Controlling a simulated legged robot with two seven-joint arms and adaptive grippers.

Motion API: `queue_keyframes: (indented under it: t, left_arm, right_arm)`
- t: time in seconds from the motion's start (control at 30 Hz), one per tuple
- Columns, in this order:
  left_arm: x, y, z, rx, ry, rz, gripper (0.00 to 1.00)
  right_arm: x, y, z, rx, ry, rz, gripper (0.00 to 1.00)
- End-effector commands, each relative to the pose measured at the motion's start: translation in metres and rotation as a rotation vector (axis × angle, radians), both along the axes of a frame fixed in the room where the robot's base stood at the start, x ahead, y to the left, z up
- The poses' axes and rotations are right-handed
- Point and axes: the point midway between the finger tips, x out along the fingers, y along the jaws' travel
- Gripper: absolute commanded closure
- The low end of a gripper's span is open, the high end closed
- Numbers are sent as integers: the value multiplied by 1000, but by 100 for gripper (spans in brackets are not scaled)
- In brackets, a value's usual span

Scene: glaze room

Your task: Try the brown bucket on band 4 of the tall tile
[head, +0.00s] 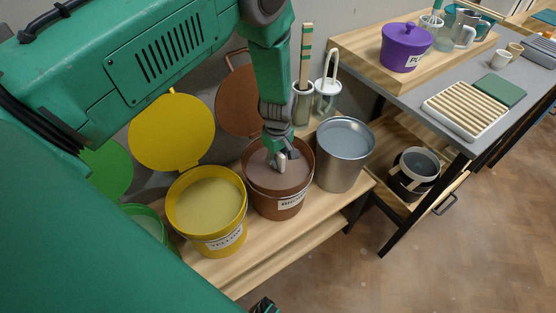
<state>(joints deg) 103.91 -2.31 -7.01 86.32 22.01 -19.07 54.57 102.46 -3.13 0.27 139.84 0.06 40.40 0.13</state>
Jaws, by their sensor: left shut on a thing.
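The brown bucket (279,202), its label partly readable, stands open on the low wooden bench, with brown glaze inside. My left gripper (281,160) points down into its mouth, at about the glaze surface. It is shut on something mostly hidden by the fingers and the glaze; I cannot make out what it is. My right gripper is not clearly in view.
A yellow bucket (222,243) stands left of the brown one, a metal bucket (344,158) right. Raised lids are behind. A dark bucket (414,173) sits below. Floor is clear at right.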

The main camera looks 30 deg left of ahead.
Motion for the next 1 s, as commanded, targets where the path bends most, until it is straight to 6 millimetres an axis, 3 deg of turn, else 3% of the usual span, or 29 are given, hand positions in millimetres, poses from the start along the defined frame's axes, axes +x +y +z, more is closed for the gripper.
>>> queue_keyframes:
  t: [0.03, 0.1, 0.7, 0.83, 1.0]
  left_arm:
    - [1, 0, 17, 0, -3, 0, 100]
    - [2, 0, 30, 0, -4, 0, 100]
    - [1, 0, 132, 0, -2, 0, 100]
    - [2, 0, 150, 0, -3, 0, 100]
    - [1, 0, 157, 0, -2, 0, 100]
  right_arm:
    - [0, 0, 14, 0, 0, 0, 60]
    - [0, 0, 24, 0, -1, 0, 60]
    - [1, 0, 101, 0, -1, 0, 60]
    - [1, 0, 115, 0, -1, 0, 60]
    - [1, 0, 120, 0, -1, 0, 60]
